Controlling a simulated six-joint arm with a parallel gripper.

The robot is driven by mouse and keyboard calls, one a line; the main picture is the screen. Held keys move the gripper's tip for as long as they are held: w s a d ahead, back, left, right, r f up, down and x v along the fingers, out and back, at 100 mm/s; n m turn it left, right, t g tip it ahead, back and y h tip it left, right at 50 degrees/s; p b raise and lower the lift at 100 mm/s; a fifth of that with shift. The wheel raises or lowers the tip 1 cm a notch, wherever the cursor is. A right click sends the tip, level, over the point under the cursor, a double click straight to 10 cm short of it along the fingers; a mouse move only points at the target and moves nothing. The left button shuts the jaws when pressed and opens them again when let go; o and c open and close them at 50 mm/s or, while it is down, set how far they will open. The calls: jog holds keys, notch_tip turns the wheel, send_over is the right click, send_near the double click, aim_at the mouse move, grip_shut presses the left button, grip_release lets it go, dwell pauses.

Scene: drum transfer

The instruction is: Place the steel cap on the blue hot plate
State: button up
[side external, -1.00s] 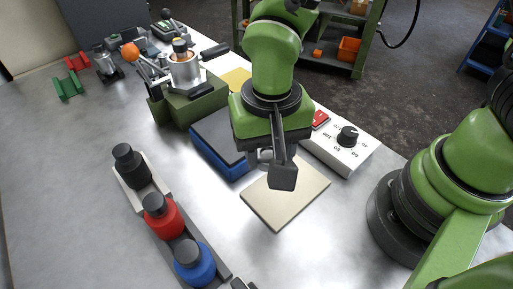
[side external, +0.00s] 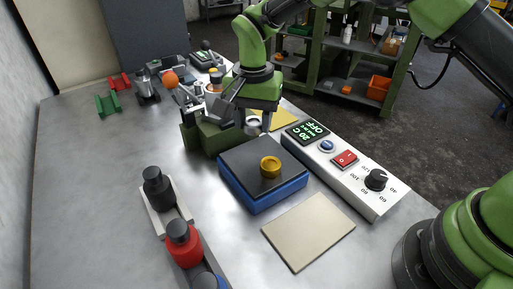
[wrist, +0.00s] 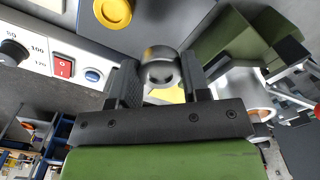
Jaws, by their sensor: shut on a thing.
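The steel cap (wrist: 160,70) is a short grey cylinder between my gripper's (wrist: 160,85) two dark fingers, which are shut on it. In the side external view the cap (side external: 253,125) shows below my gripper (side external: 250,118), by the green fixture and beyond the far edge of the blue hot plate (side external: 265,201). The hot plate has a blue body and a flat dark top. A round brass-yellow piece (side external: 270,166) sits on that top, and it also shows in the wrist view (wrist: 113,11). The gripper is not over the plate's middle.
A green fixture (side external: 212,138) with metal clamp parts stands beyond the plate. A white control box (side external: 345,168) with a dial and red switch lies along its right. A beige pad (side external: 308,231) lies nearer. Black, red and blue bottles stand in a rack at left.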

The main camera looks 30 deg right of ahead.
aim_at(254, 153)
jog(key=shift+f, duration=3.05)
jog(key=shift+f, duration=0.1)
jog(key=o, duration=0.7)
jog(key=shift+o, duration=0.2)
notch_tip(254, 153, up, 12)
jog(key=shift+r, duration=0.2)
